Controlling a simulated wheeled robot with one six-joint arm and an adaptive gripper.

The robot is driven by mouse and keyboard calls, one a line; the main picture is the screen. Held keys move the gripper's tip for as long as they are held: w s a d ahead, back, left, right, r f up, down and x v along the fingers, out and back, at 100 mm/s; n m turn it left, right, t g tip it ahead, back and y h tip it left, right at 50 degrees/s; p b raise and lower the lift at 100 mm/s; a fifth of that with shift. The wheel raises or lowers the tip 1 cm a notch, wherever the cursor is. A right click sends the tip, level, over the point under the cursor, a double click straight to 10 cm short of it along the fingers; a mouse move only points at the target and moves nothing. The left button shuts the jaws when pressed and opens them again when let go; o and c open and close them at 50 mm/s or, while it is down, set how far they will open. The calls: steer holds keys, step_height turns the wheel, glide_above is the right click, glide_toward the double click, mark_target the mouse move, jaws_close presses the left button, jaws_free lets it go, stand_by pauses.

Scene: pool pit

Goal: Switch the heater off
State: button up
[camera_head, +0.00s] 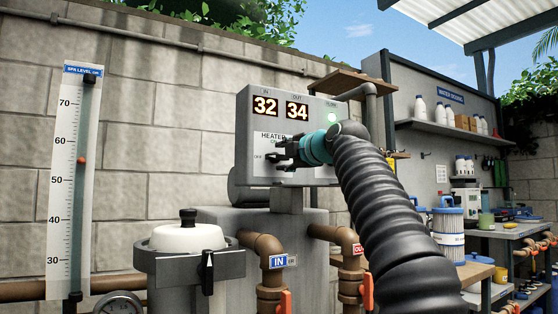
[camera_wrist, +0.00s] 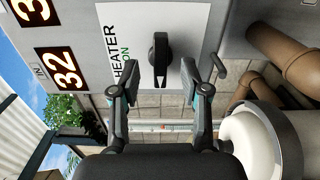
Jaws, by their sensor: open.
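The heater's grey control box (camera_head: 244,112) stands on a post in the head view. Its displays read 32 and 34, and a green lamp (camera_head: 332,118) is lit on it. The white HEATER label (camera_head: 262,142) shows ON, with OFF at its left edge. My gripper (camera_head: 277,150) is in front of the label and hides the knob there. In the wrist view, the black heater knob (camera_wrist: 160,52) is on the white panel, beyond and between my open, empty fingers (camera_wrist: 160,82). Gaps show on both sides of it.
A filter housing with a white lid (camera_head: 187,237) stands below left of the box. Brown pipes (camera_head: 262,245) with orange-red valve handles (camera_head: 367,290) are below. A wooden shelf (camera_head: 345,84) is at the box's upper right. A workbench with supplies (camera_head: 505,232) is at right.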

steer(key=shift+b+v, duration=1.4)
steer(key=shift+v, duration=1.5)
